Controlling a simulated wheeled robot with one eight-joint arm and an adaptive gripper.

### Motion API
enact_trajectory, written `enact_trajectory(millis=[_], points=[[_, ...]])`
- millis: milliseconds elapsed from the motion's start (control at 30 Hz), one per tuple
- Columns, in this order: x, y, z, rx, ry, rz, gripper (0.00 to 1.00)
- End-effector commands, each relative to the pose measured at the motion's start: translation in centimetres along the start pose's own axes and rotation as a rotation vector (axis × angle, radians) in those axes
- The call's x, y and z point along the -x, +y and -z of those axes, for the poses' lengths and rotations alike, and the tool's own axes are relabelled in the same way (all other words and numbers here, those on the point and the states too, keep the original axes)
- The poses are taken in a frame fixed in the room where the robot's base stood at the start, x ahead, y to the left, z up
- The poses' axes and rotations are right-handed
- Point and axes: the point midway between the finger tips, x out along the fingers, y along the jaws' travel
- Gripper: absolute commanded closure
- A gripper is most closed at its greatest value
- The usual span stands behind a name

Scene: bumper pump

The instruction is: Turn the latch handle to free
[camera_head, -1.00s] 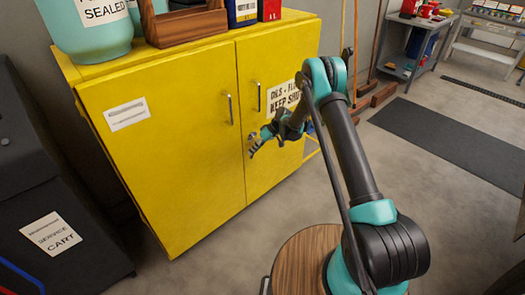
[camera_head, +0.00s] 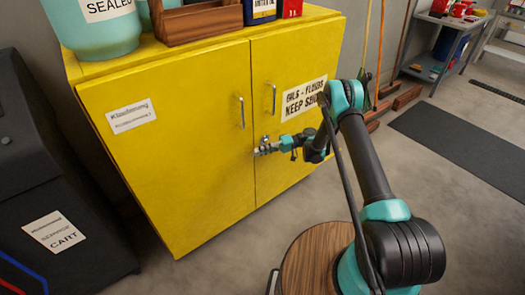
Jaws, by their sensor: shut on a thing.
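The yellow cabinet (camera_head: 165,160) stands ahead with both doors closed. The small metal latch handle (camera_head: 264,141) is near the seam between the doors, below the two upright bar handles. My gripper (camera_head: 260,151) is at the latch, reaching in from the right, and is shut on it. The fingers cover part of the latch, so its exact angle is hard to tell.
The bar handles (camera_head: 241,112) stand above my gripper. A wooden carrier (camera_head: 200,24), a teal container (camera_head: 95,25) and cans stand on the cabinet. A dark service cart (camera_head: 55,190) is at left. Floor is clear in front of the cabinet.

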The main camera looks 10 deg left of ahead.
Motion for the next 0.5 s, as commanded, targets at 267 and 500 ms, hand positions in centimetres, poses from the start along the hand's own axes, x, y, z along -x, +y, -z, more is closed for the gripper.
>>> enact_trajectory(millis=[267,500], points=[[-0.1,-0.8,-0.1,-0.055,0.031,0.132,1.0],[-0.1,-1.2,0.0,-0.075,0.042,0.182,1.0]])
